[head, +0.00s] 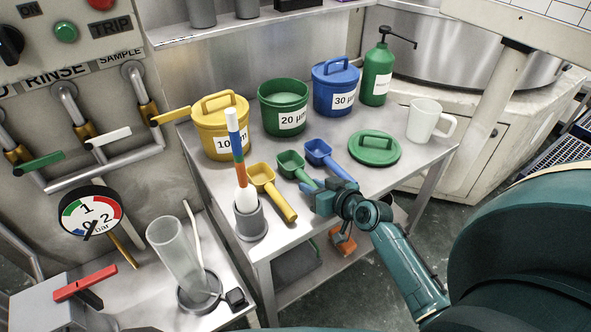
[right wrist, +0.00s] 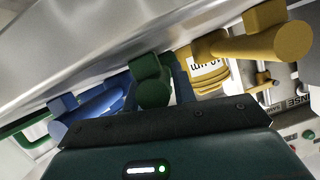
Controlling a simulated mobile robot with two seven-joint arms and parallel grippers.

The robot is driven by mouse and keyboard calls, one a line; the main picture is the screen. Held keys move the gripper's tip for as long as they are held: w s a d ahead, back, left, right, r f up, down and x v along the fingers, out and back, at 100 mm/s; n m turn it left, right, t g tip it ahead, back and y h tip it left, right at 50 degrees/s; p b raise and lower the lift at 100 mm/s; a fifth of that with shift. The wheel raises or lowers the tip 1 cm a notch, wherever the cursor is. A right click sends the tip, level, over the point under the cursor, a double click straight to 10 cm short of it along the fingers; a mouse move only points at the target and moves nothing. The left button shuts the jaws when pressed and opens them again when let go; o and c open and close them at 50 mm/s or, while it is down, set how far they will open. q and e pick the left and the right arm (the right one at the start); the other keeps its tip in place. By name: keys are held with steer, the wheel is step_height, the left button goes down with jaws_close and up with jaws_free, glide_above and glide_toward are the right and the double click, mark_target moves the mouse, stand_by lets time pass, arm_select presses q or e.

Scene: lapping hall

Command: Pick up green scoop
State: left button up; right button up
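The green scoop (head: 291,164) lies on the metal table, its bowl toward the green bucket and its handle toward me. My right gripper (head: 313,191) is at the end of that handle. In the right wrist view the green handle (right wrist: 152,88) sits between the two fingers of the right gripper (right wrist: 156,85), close to both. I cannot tell whether they press on it. The scoop's far part is hidden there. My left gripper is not in view.
A yellow scoop (head: 271,189) lies left of the green one, a blue scoop (head: 326,157) right. Yellow (head: 221,141), green (head: 285,119) and blue (head: 335,97) buckets stand behind. A green lid (head: 374,155) and white mug (head: 423,121) are right; a striped tool in a grey holder (head: 250,221) is left.

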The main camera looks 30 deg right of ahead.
jaws_close()
step_height(320, 180, up, 10)
steer(key=shift+r+p, duration=0.1)
steer(key=shift+p, duration=0.7)
